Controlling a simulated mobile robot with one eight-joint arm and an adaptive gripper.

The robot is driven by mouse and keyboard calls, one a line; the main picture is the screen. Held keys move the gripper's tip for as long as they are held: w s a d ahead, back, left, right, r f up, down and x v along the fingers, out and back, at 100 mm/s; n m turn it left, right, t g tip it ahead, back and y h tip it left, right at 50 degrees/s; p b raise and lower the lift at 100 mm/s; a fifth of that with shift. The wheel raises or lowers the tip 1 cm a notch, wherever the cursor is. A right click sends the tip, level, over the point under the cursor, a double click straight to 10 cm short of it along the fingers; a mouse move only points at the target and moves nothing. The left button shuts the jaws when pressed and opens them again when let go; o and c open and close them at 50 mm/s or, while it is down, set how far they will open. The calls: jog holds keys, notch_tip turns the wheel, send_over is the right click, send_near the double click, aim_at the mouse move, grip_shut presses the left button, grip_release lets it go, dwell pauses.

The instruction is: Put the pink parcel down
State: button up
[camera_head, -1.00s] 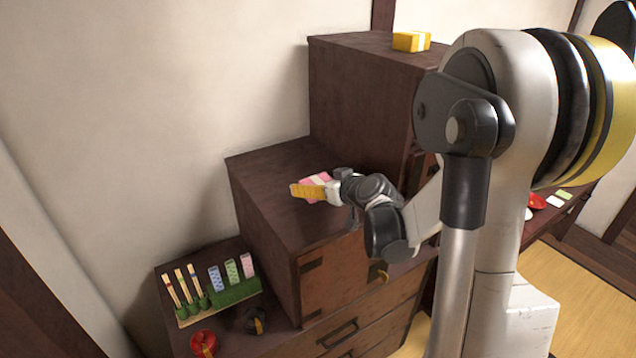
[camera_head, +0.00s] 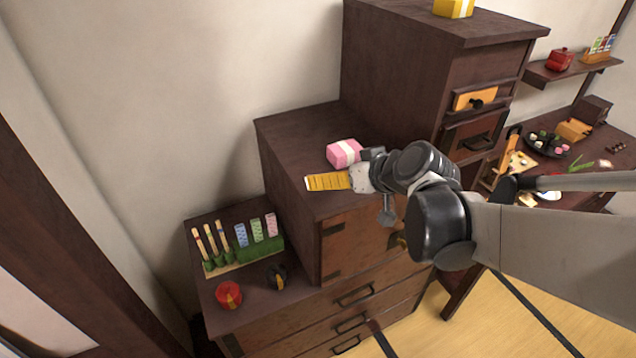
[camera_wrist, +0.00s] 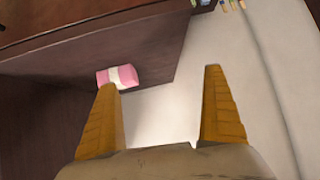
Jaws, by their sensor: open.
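The pink parcel (camera_head: 343,153) with a pale band rests on the middle step of the dark wooden chest (camera_head: 290,135). My gripper (camera_head: 310,183) has yellow-orange fingers and is just in front of the parcel, apart from it in the head view. In the wrist view the parcel (camera_wrist: 118,76) lies beyond the tip of the left finger, outside the gap. The two fingers (camera_wrist: 165,82) are spread wide with nothing between them.
A yellow parcel (camera_head: 454,8) sits on the top step. The lowest step holds a rack of coloured sticks and cards (camera_head: 240,245), a red round item (camera_head: 229,295) and a black one (camera_head: 277,276). A table with food (camera_head: 545,145) stands right.

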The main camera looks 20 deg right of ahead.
jog(key=s+a+g, duration=0.1)
jog(key=s+a, duration=0.3)
jog(key=s, duration=0.2)
jog(key=s+a+g+h, duration=0.1)
jog(key=s+a+g, duration=0.1)
jog(key=s+a, duration=0.3)
jog(key=shift+s+f+m+g+h, duration=0.15)
jog(key=shift+s+m+g+h, duration=0.15)
jog(key=shift+s, duration=0.95)
jog(key=shift+f, duration=0.1)
notch_tip(320, 180, down, 13)
jog(key=b, duration=1.3)
